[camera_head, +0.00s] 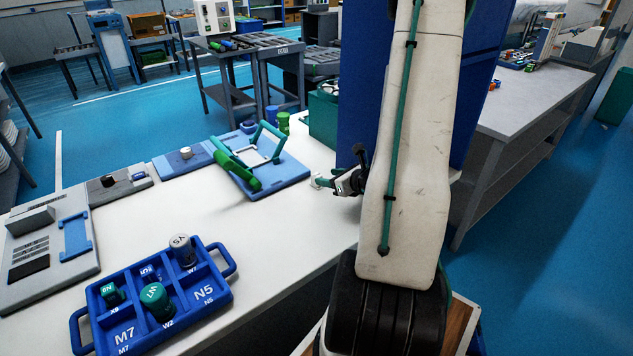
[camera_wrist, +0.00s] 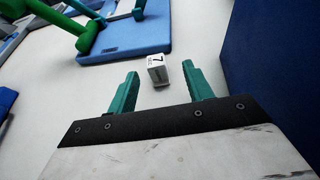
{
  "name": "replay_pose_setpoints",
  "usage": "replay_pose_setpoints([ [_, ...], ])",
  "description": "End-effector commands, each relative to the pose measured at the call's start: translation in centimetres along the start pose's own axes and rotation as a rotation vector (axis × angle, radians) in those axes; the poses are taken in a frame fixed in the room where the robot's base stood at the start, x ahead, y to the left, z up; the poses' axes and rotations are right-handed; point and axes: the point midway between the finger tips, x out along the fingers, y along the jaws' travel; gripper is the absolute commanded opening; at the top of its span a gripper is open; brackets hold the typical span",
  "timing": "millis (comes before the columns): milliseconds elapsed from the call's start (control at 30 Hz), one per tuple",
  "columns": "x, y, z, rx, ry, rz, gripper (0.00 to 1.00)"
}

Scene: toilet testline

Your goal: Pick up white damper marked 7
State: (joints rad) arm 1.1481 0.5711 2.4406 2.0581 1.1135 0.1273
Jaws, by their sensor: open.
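The white damper marked 7 (camera_wrist: 157,72) is a small white piece with a dark 7 on its face, on the white table top. In the wrist view it lies between the fingertips of my gripper (camera_wrist: 160,70), with a gap to each finger. The two green fingers are spread and empty. In the head view my gripper (camera_head: 336,183) is low over the table, left of my arm. A small white piece beside its fingers there may be the damper, but the mark is too small to read.
A blue fixture with green handles (camera_head: 290,170) stands just beyond the damper. A tall blue panel (camera_wrist: 280,70) rises close on the right. A blue tray (camera_head: 215,297) with several marked cylinders is at the front left. The table middle (camera_head: 265,225) is clear.

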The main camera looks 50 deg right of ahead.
Motion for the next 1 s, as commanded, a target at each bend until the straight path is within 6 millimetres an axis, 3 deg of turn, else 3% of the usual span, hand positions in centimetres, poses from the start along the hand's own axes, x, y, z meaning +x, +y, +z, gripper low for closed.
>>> replay_pose_setpoints([
  [400,5.6,0.7,0.2,-0.005,0.0,0.006,0.51],
  [700,6.2,0.6,0.2,-0.004,0.0,0.003,0.51],
  [733,6.2,0.6,0.2,-0.004,0.0,0.003,0.48],
  [900,6.2,0.6,0.2,-0.004,-0.001,0.003,0.03],
  [1000,6.2,0.6,0.3,-0.005,-0.001,0.003,0.03],
])
